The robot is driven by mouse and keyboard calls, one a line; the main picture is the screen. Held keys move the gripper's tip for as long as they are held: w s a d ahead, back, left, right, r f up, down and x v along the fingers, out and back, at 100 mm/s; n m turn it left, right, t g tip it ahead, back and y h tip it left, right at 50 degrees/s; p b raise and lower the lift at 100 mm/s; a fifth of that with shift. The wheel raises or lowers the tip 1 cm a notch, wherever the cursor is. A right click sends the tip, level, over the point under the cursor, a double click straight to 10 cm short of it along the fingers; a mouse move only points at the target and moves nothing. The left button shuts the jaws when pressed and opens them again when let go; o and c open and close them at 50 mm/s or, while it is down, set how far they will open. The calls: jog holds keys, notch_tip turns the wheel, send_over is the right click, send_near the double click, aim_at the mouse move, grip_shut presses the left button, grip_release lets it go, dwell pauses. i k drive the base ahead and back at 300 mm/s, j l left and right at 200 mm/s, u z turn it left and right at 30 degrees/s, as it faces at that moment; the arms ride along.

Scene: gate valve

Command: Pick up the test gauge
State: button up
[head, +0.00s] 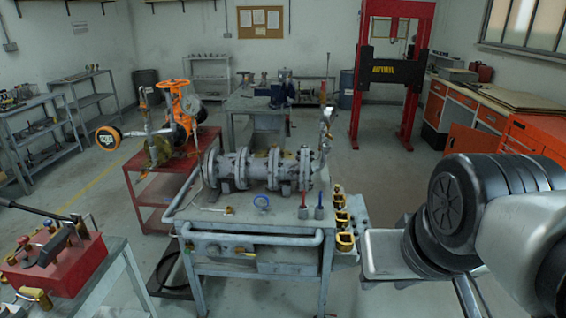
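A grey round face (191,104) shows by the orange fitting above the same cart. My arm fills the lower right of the head view, with black joints and a pale link. My gripper is not in view.
A grey workbench (250,222) with a flanged valve assembly (262,168) stands in the middle. The red cart (150,188) is behind its left side. A red hand pump (58,262) sits on a table at the lower left. A red press (362,90) stands behind.

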aim_at(261, 200)
jog(key=z, duration=1.4)
jog(key=u, duration=1.9)
jog(key=i+j+z, duration=0.2)
jog(key=i, duration=0.5)
jog(key=i+j+z, duration=0.2)
jog(key=i+j, duration=0.3)
jog(key=i, duration=0.15)
jog(key=i+j+z, duration=0.2)
jog(key=i+j, duration=0.35)
jog(key=i, duration=0.1)
